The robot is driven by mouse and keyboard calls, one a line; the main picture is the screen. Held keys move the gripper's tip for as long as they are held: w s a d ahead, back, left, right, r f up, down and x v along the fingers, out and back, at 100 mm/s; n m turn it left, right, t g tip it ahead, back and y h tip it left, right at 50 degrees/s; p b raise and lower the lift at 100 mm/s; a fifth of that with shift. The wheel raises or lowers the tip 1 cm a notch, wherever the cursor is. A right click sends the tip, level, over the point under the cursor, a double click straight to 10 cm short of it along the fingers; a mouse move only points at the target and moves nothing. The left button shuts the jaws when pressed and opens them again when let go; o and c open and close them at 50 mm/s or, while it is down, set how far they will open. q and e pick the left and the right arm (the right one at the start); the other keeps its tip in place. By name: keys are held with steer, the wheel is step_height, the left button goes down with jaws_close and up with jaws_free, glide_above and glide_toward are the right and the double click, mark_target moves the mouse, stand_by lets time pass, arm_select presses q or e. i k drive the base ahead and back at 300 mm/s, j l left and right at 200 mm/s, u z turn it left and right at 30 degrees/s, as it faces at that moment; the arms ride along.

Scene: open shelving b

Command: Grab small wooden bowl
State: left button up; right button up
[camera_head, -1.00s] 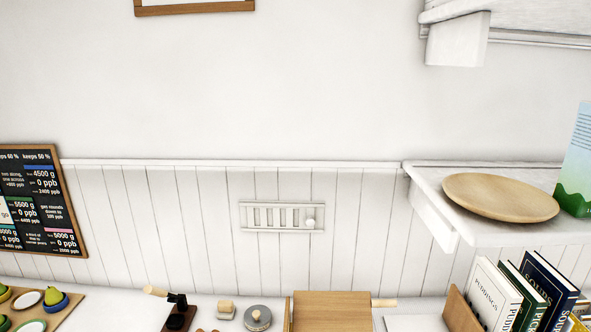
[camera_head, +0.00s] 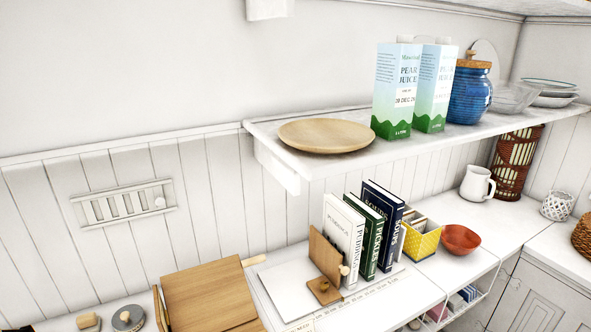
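A shallow round light-wood dish (camera_head: 326,136) sits at the left end of the white wall shelf (camera_head: 270,150). It looks more like a plate than a deep bowl, and nothing covers it. A small orange-red bowl (camera_head: 460,239) stands on the counter below, right of the yellow box; its material is unclear. No other wooden bowl shows. Neither of my grippers is in view.
Two juice cartons (camera_head: 395,90), a blue jar (camera_head: 470,92) and glass bowls (camera_head: 514,97) stand right of the dish. Below are books (camera_head: 362,230), a yellow box (camera_head: 421,240), a white pitcher (camera_head: 477,183) and a wooden board (camera_head: 208,295). The counter's front right is partly clear.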

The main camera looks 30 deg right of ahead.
mark_target(459, 240)
steer(key=z, duration=2)
steer(key=u, duration=0.85)
steer(key=i+l+u, duration=0.15)
steer(key=l+u, duration=0.75)
steer(key=l, duration=0.2)
steer(key=l+u, duration=0.45)
steer(key=l, duration=0.15)
